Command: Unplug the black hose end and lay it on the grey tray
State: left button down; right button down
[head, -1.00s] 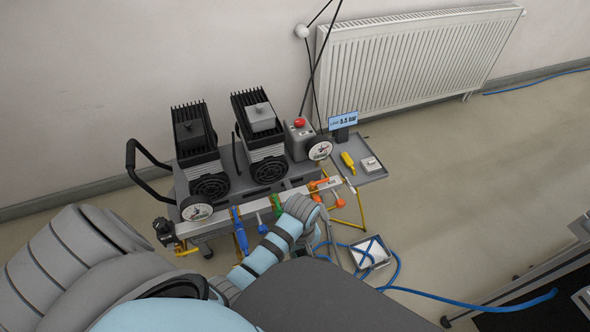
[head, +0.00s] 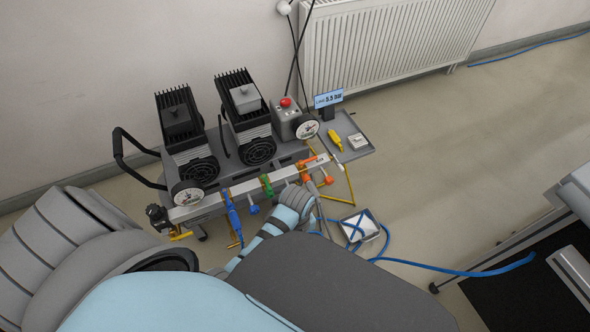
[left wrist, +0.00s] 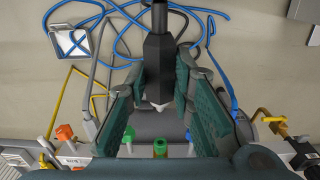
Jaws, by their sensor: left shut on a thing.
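The black hose end (left wrist: 158,62) is between the fingers of my left gripper (left wrist: 160,100), which is shut on it. Its pale tip is bare and shows apart from the green socket (left wrist: 160,147) below it in the left wrist view. In the head view my left wrist (head: 298,198) is at the front of the manifold bar (head: 212,204) and hides the fingers and hose end. The grey tray (head: 355,154) is at the right end of the compressor bench. My right gripper is not in view.
A yellow-handled tool (head: 335,139) and a small white block (head: 357,141) lie on the tray; its front part is bare. A blue hose plug (head: 233,216) hangs at the manifold. A white box (head: 368,225) with blue hose across it is on the floor.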

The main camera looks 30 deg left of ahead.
pick_arm(q)
jog(key=shift+s+d, duration=0.2)
jog(key=shift+d, duration=0.15)
jog(key=shift+p, duration=0.35)
